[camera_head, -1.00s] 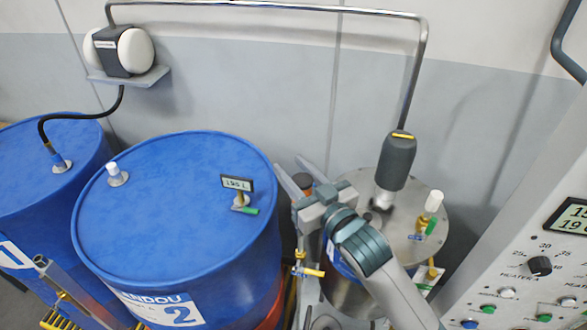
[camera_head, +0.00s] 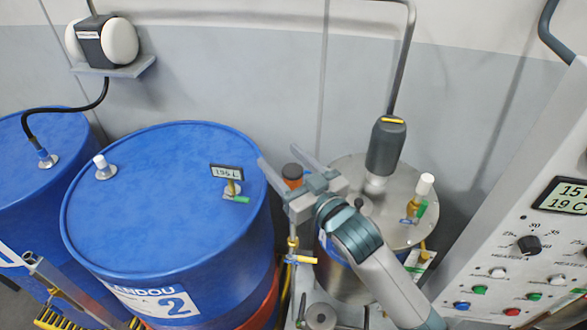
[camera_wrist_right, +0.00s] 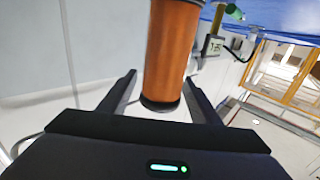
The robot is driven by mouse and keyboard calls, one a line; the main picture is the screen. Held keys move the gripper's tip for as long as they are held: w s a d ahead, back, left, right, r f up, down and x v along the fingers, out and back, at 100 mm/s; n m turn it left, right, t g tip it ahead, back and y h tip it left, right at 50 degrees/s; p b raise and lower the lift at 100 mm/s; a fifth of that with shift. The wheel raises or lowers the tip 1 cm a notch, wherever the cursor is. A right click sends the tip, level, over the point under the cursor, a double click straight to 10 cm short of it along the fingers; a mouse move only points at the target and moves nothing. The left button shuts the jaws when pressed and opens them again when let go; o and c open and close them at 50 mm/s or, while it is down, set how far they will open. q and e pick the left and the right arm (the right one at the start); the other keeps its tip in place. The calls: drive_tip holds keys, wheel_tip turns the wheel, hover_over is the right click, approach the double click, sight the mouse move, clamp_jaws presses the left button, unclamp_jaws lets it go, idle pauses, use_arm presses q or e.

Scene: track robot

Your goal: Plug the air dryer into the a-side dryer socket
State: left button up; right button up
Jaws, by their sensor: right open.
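The air dryer seems to be the orange cylinder with a dark cap (camera_head: 292,183), standing upright between drum 2 and the steel tank. My right gripper (camera_head: 280,157) is open, with one finger on each side of it. In the right wrist view the orange cylinder (camera_wrist_right: 172,50) with its dark end stands between the two open fingers (camera_wrist_right: 160,78), with a gap visible on each side. The palm is apart from it. I cannot tell which fitting is the a-side dryer socket. My left gripper is not in view.
Blue drum 2 (camera_head: 150,225) stands left of the gripper, with a white-capped fitting (camera_head: 104,168) and a small display (camera_head: 227,172). The steel tank (camera_head: 345,172) with a grey pump head (camera_head: 386,148) is close on the right. A control panel (camera_head: 520,260) stands at far right.

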drive_tip(key=shift+s+d, duration=0.1)
drive_tip(key=b+v, duration=0.4)
drive_tip(key=v, duration=0.6)
drive_tip(key=shift+s+d+f, duration=0.15)
drive_tip(key=shift+s+f, duration=0.05)
drive_tip(key=p, duration=0.4)
approach(299, 179)
drive_tip(key=shift+s+d+r, duration=0.25)
drive_tip(key=shift+s+d, duration=0.2)
drive_tip(key=shift+s, duration=0.25)
